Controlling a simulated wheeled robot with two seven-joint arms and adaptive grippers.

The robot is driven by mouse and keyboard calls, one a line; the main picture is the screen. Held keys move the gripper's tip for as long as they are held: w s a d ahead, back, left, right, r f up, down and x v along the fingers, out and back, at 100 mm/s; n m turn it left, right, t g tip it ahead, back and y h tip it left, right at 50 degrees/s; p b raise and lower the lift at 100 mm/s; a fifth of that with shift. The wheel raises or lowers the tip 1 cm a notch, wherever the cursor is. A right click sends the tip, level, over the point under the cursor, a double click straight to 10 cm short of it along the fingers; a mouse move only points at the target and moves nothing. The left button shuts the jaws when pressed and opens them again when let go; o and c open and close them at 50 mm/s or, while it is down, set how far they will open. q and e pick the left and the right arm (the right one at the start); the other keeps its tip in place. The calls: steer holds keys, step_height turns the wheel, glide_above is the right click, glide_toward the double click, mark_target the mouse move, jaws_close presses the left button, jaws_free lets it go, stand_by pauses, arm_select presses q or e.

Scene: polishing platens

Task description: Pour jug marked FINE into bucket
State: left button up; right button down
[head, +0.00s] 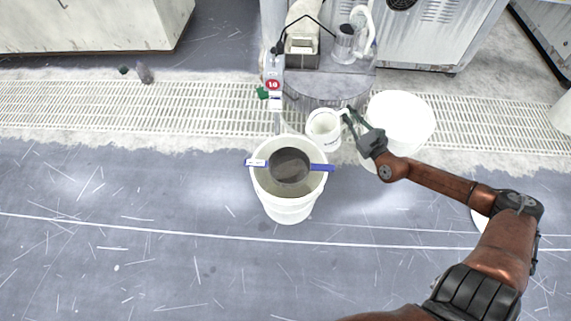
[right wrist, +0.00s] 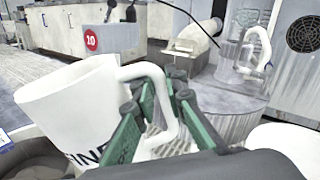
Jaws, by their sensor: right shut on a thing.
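The white jug (head: 323,131) is held just beyond the upper right rim of the bucket (head: 287,212). In the right wrist view the jug (right wrist: 65,105) shows dark letters, partly hidden, that read like FINE. It looks close to upright, with its mouth facing up. My right gripper (head: 350,118) is shut on the jug's handle, with green fingers on either side of it in the right wrist view (right wrist: 158,112). The bucket is white and stands on the floor. A dark round sieve (head: 290,165) with blue end tabs lies across its mouth. My left gripper is not in view.
A second white bucket (head: 405,115) stands right of the jug. Another clear-white jug (head: 346,42) sits on the grey machine ledge behind. A post with a red sign marked 10 (head: 273,85) rises behind the bucket. The floor at left is open.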

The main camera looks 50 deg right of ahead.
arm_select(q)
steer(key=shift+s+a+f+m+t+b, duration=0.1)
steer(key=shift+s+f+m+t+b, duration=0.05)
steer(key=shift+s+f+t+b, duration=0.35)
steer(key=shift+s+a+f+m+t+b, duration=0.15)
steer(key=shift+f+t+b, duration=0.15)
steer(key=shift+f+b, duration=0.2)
arm_select(e)
steer(key=shift+s+d+f+m, duration=0.2)
steer(key=shift+d+f+m, duration=0.5)
steer(key=shift+f+m, duration=0.3)
steer(key=shift+s+d+f+m, duration=0.15)
steer(key=shift+d+f+m, duration=0.55)
steer(key=shift+f+m, duration=0.25)
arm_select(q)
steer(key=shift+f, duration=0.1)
arm_select(e)
steer(key=shift+f, duration=0.1)
